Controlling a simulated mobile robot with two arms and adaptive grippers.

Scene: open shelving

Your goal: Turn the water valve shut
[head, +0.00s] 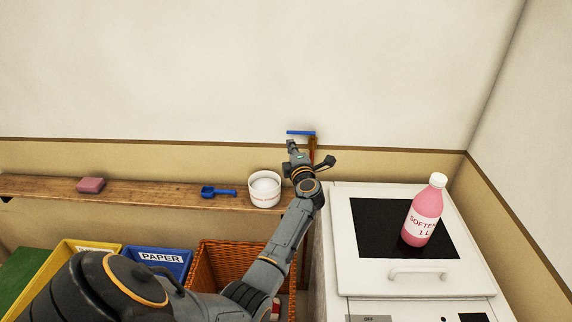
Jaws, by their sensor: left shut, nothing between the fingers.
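The water valve shows as a blue lever handle (300,132) on top of a brown-orange pipe (312,150) against the back wall. The lever lies crosswise, pointing left from the pipe. My left gripper (291,145) is just below the lever, in front of the wall, and is shut with nothing in it. I cannot tell whether it touches the lever. My wrist and arm hide the lower pipe and the valve body. My right gripper is not in view.
A wooden shelf (150,192) holds a pink block (90,185), a blue scoop (218,192) and a white tub (265,188). A white machine (341,240) at right carries a pink softener bottle (423,212). Below are a wicker basket (215,262), a blue PAPER bin (160,258) and a yellow bin (62,262).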

